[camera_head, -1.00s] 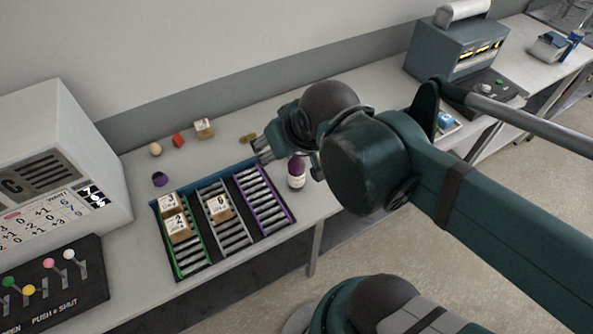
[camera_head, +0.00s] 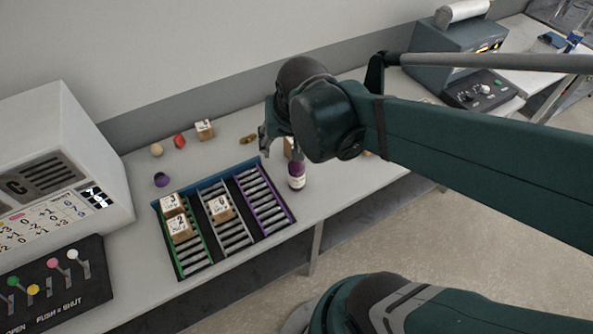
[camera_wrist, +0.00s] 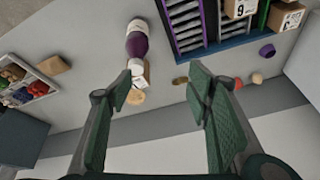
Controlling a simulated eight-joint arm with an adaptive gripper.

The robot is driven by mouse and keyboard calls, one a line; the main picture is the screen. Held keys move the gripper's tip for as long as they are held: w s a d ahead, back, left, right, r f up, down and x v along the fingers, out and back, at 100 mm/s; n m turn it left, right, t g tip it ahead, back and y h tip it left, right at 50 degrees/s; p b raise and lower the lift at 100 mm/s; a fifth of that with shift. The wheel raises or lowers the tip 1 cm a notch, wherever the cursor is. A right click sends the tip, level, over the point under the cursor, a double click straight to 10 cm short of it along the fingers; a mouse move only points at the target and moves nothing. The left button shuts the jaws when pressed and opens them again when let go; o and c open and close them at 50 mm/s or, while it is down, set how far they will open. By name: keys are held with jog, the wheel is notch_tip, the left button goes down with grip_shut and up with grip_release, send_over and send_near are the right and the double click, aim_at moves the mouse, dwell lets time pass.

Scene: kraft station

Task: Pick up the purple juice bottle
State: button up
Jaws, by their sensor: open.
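The purple juice bottle (camera_head: 297,178) stands upright on the bench, just right of the sorting rack (camera_head: 292,219). In the wrist view the purple bottle (camera_wrist: 137,45) shows at the top, left of centre, beyond my left finger. My gripper (camera_head: 267,142) is above the bench, behind and left of the bottle in the head view, partly hidden by my wrist. In the wrist view my gripper (camera_wrist: 163,88) has its fingers wide apart with nothing between them. The bottle is apart from the fingers.
The rack has green, grey and purple lanes with small numbered boxes (camera_head: 180,229). A purple cup (camera_head: 161,180), red block (camera_head: 179,141), round tan item (camera_head: 157,150) and box (camera_head: 205,130) lie behind it. A brown item (camera_head: 289,149) is close behind the bottle.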

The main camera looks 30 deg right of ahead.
aim_at(298, 163)
jog(key=w+d+f+m+g, duration=0.1)
jog(key=f, duration=0.1)
jog(key=w+d+f+m+g+p, duration=0.1)
jog(key=d+f+m, duration=0.1)
jog(key=w+d+f+m, duration=0.1)
jog(key=f+m, duration=0.1)
jog(key=f, duration=0.1)
jog(key=shift+d+g+h, duration=0.25)
jog(key=shift+g+h, duration=0.05)
jog(key=shift+g, duration=0.1)
jog(key=shift+w+d+f+m+g+p, duration=0.1)
jog(key=shift+d+f+m+g+p, duration=0.15)
jog(key=shift+f, duration=0.25)
jog(key=shift+d+f+m+g+p, duration=0.15)
jog(key=shift+d+f+m, duration=0.1)
jog(key=shift+f+m, duration=0.15)
jog(key=shift+f, duration=0.15)
jog(key=shift+d+f, duration=0.15)
jog(key=shift+f, duration=1.05)
jog(key=shift+w+f, duration=0.1)
jog(key=shift+f, duration=0.05)
jog(key=shift+w+d+f+b, duration=0.1)
jog(key=shift+f+b, duration=0.05)
jog(key=shift+f, duration=1.1)
jog(key=shift+d+f+b, duration=0.1)
jog(key=shift+f+b, duration=0.05)
jog(key=shift+f, duration=1.05)
jog(key=c, duration=1.2)
